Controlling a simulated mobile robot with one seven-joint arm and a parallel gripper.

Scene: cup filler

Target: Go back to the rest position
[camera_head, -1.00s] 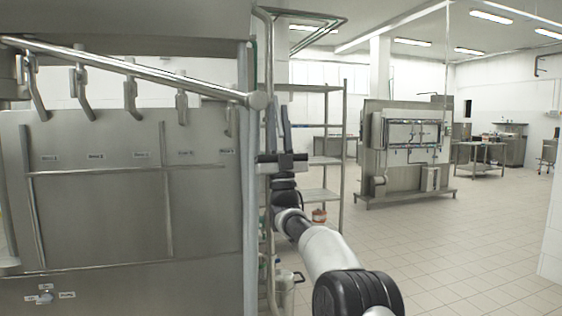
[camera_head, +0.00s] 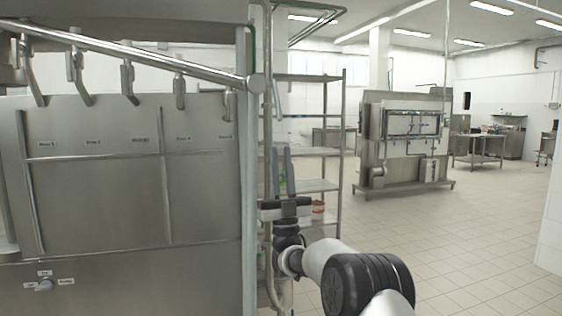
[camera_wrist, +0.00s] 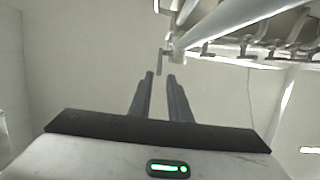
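My gripper (camera_head: 281,152) points upward just right of the steel filler panel (camera_head: 110,200), in front of a steel shelf rack (camera_head: 342,150). Its two dark fingers stand apart with a narrow empty gap between them. In the wrist view the fingers (camera_wrist: 160,76) also show apart with nothing held. The wrist view looks up at the ceiling and the underside of the pipe and taps. My arm is bent low at the bottom centre of the head view.
A slanted pipe (camera_head: 150,55) with several hanging taps (camera_head: 128,84) runs above the labelled panel. A thin vertical pipe (camera_head: 268,120) is close to my gripper. Tiled floor (camera_head: 450,230) to the right is open.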

